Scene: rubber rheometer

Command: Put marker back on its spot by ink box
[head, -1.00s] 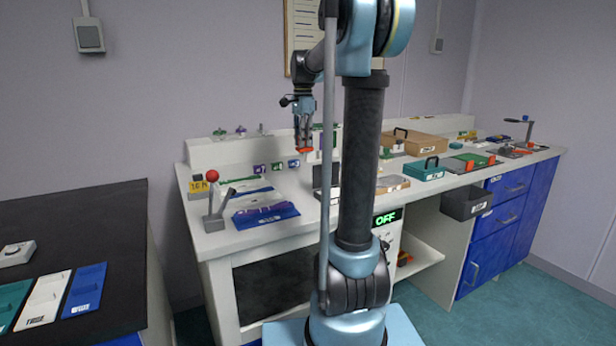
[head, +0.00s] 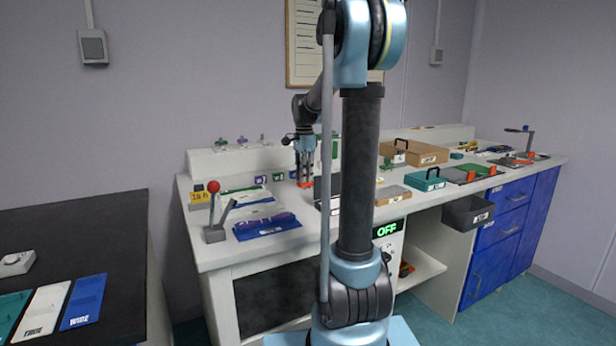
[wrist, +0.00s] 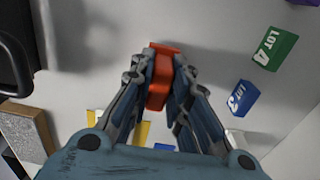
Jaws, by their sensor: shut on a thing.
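My gripper (head: 305,176) is low over the back of the white bench, near the raised back ledge. It is shut on an orange-red block-like piece (wrist: 162,75), which shows between the fingers in the wrist view; I take it to be the marker. In the head view the orange piece (head: 305,184) is at the fingertips, close to the bench top. I cannot tell whether it touches the surface. I cannot make out which thing is the ink box.
A black object (wrist: 14,62) and a brown block (wrist: 28,125) are to the left. A blue tray (head: 267,228) and a red-knobbed lever (head: 213,187) stand left on the bench.

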